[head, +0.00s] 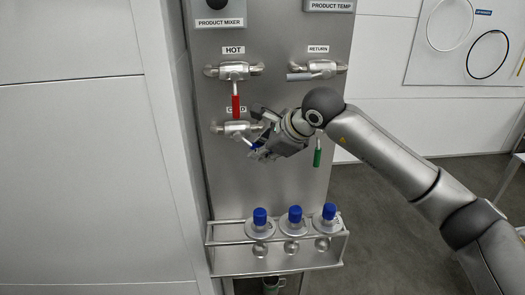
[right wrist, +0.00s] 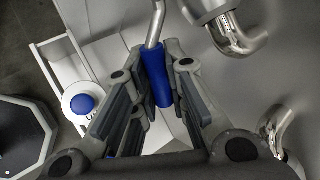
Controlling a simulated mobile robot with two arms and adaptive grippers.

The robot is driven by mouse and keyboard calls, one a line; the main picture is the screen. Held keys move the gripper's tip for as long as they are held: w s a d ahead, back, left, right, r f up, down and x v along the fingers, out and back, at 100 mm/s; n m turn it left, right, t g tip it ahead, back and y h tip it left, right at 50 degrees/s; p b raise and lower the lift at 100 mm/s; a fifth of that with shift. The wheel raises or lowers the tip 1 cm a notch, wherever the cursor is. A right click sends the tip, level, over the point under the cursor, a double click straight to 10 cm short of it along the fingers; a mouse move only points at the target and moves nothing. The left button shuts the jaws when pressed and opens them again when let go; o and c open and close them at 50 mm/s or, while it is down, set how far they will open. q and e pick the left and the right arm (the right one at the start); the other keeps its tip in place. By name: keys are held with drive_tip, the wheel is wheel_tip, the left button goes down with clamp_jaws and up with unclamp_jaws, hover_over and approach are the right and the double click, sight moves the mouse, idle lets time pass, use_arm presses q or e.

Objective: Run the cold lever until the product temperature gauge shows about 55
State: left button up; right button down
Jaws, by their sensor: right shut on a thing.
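The cold valve (head: 236,128) sits below the hot valve on the steel panel, its label partly covered. Its lever points right and slightly down, and a bit of its blue handle (head: 254,146) shows at my right gripper (head: 262,142). In the right wrist view, the blue handle (right wrist: 157,78) lies between the two fingers of my right gripper (right wrist: 160,95), which is shut on it. The product temp label (head: 331,6) is at the top edge; the gauge reading is out of view. My left gripper is not in view.
The hot valve's red lever (head: 236,106) hangs straight down just above the cold valve. The return valve (head: 318,69) has a grey lever pointing left. A green handle (head: 317,153) hangs right of my gripper. A rack (head: 276,262) below holds blue-capped bottles (head: 295,216).

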drive_tip(key=c, duration=1.4)
unclamp_jaws()
drive_tip(key=shift+c, duration=0.2)
drive_tip(key=shift+r, duration=0.1)
drive_tip(key=v, duration=1.2)
idle(4.7)
